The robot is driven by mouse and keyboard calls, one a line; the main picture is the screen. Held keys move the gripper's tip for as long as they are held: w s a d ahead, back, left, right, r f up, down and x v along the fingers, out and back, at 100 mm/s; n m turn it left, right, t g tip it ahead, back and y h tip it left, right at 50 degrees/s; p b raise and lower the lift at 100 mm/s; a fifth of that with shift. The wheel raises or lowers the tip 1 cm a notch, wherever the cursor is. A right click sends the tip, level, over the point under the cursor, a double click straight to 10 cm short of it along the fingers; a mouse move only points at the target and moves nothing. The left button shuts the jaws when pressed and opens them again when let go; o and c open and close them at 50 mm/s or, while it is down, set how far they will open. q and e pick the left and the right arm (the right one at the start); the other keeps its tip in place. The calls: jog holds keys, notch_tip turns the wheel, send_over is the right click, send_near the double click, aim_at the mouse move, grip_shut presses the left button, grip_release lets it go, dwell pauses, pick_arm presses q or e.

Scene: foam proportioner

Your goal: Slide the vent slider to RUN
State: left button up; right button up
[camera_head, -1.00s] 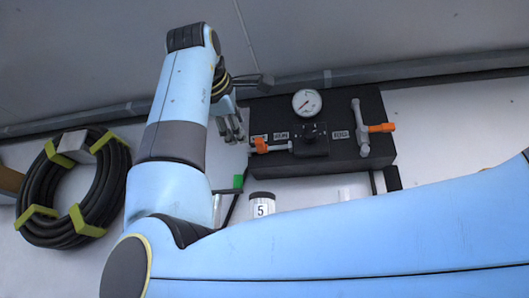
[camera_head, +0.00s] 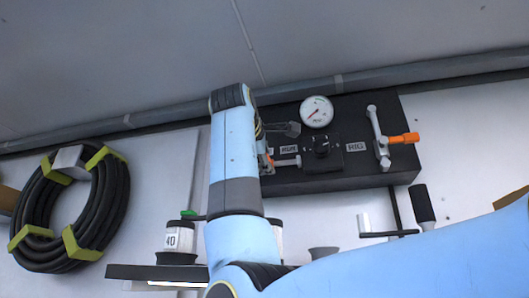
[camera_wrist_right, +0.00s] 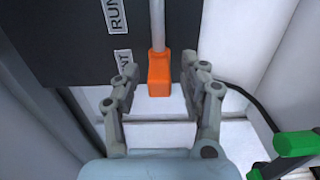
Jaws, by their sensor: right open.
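The vent slider is a grey rod with an orange end block. In the right wrist view the orange block (camera_wrist_right: 159,75) sits at the panel's edge, beside the label ending in "NT" (camera_wrist_right: 122,57); the RUN label (camera_wrist_right: 116,14) is farther up the rod. My right gripper (camera_wrist_right: 161,82) is open, with one finger on each side of the block and gaps visible. My left gripper is not in view.
The panel carries a round gauge (camera_head: 317,111), a black knob (camera_head: 321,145) and a grey lever with an orange grip (camera_head: 403,138). A coiled black hose (camera_head: 108,205) lies at left. A black-handled crank (camera_head: 423,205) and a canister marked 40 (camera_head: 180,237) are nearby.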

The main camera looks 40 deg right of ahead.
jog(key=shift+w+d, duration=0.1)
jog(key=shift+w, duration=0.05)
grip_shut()
dwell(0.4)
